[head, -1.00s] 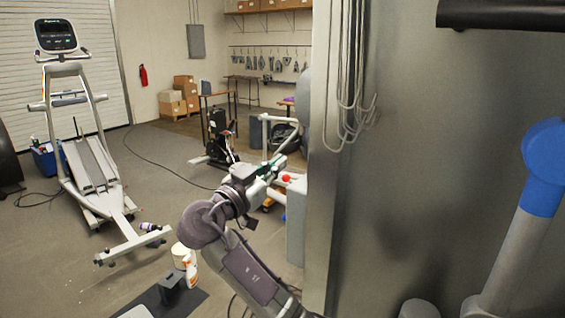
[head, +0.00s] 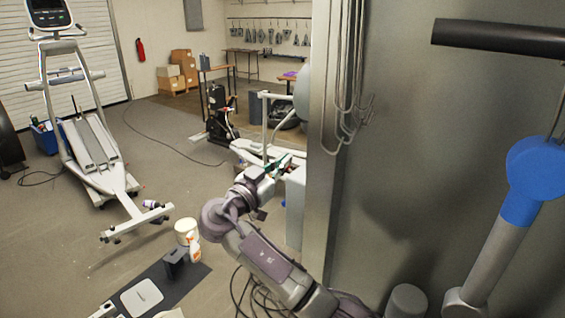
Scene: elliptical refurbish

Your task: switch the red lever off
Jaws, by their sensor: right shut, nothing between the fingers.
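My right gripper (head: 286,163) reaches in from the bottom and is shut. Its greenish fingertips are at the top of a grey box (head: 295,207) beside the metal panel edge. The red lever is not clearly visible; the gripper appears to cover the spot where its red knob was seen earlier. I cannot tell whether the fingertips touch the lever. My left gripper is out of view.
A large metal panel (head: 440,120) fills the right side, with cables (head: 345,80) hanging near its edge. A blue and grey post (head: 525,190) stands at the right. A white exercise machine (head: 100,150) stands at the left. A white tub (head: 186,230) is on the floor.

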